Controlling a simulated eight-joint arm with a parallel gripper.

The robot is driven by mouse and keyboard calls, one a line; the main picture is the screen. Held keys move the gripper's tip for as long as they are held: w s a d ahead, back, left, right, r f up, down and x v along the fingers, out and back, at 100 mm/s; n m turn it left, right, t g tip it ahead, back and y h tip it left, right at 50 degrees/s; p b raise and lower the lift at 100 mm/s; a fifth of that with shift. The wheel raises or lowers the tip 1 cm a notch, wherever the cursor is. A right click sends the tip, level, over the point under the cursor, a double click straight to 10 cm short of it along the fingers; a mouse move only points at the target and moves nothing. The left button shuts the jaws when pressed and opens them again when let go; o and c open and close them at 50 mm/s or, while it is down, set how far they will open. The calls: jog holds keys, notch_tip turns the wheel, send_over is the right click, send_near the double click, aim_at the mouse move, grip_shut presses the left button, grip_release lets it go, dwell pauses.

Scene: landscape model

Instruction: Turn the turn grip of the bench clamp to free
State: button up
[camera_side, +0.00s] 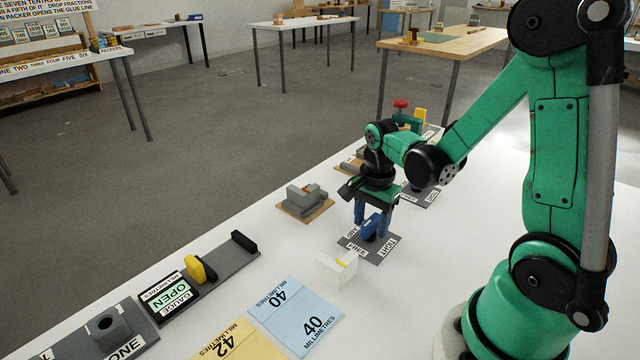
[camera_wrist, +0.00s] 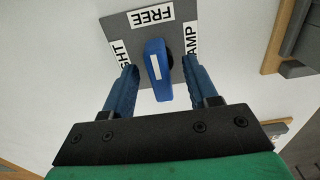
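The blue turn grip (camera_side: 370,228) of the bench clamp stands on a grey plate (camera_side: 377,256). In the wrist view the grip (camera_wrist: 157,70) has a white mark, and its long side runs roughly up and down the picture. The plate (camera_wrist: 147,22) carries white labels: FREE at the top, one ending in GHT at the left, one ending in AMP at the right. My gripper (camera_side: 372,218) points down over the plate. Its two blue fingers (camera_wrist: 159,78) stand open on either side of the grip, with visible gaps. The grip's underside is hidden.
A grey block on a wooden base (camera_side: 305,200) stands left of the plate. A whitish block (camera_side: 336,268) is close in front. Blue (camera_side: 296,316) and yellow (camera_side: 238,342) cards and a gauge with a yellow piece (camera_side: 201,268) lie further left. Other fixtures stand behind my gripper.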

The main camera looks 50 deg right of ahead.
aim_at(371, 219)
jog(key=shift+r, duration=0.15)
jog(key=shift+r, duration=2.7)
jog(key=a+r+n+t, duration=0.6)
jog(key=a+n, duration=0.4)
jog(key=n, duration=0.8)
jog(key=shift+w+t, duration=0.35)
jog(key=shift+t, duration=0.25)
